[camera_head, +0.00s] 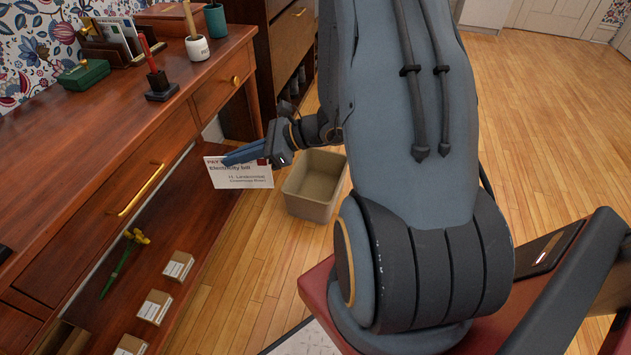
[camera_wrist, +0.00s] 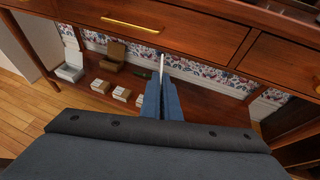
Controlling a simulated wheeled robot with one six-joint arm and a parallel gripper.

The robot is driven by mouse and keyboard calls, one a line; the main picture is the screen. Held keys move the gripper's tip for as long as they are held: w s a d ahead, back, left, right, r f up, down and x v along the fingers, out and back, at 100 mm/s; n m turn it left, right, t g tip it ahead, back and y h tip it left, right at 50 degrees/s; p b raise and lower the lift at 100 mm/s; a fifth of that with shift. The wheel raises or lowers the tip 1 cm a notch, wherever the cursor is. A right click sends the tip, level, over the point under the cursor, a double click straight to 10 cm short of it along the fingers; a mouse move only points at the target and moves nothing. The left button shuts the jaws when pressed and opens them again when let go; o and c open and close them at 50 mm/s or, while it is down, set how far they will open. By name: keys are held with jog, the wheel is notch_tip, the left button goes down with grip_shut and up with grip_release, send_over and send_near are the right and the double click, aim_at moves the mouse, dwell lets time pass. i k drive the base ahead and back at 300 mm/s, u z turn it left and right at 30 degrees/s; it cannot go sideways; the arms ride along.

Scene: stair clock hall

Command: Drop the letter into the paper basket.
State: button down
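The letter (camera_head: 240,178) is a white card with printed text, including "Electricity bill". My gripper (camera_head: 240,155) is shut on it near its top edge, with blue fingers across the card. In the wrist view my gripper (camera_wrist: 162,92) points toward the desk front, and the letter (camera_wrist: 161,68) shows only as a thin white edge between the fingers. The paper basket (camera_head: 313,188) is a beige open-topped bin on the wooden floor, to the right of the letter in the head view. The part of its inside that I can see looks empty.
Floor (camera_head: 250,250) is clear before the basket.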

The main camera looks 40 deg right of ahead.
aim_at(321, 193)
jog(key=z, duration=0.5)
jog(key=k, duration=1.2)
jog(key=u, duration=0.2)
jog(key=i, duration=1.8)
jog(key=z, duration=0.9)
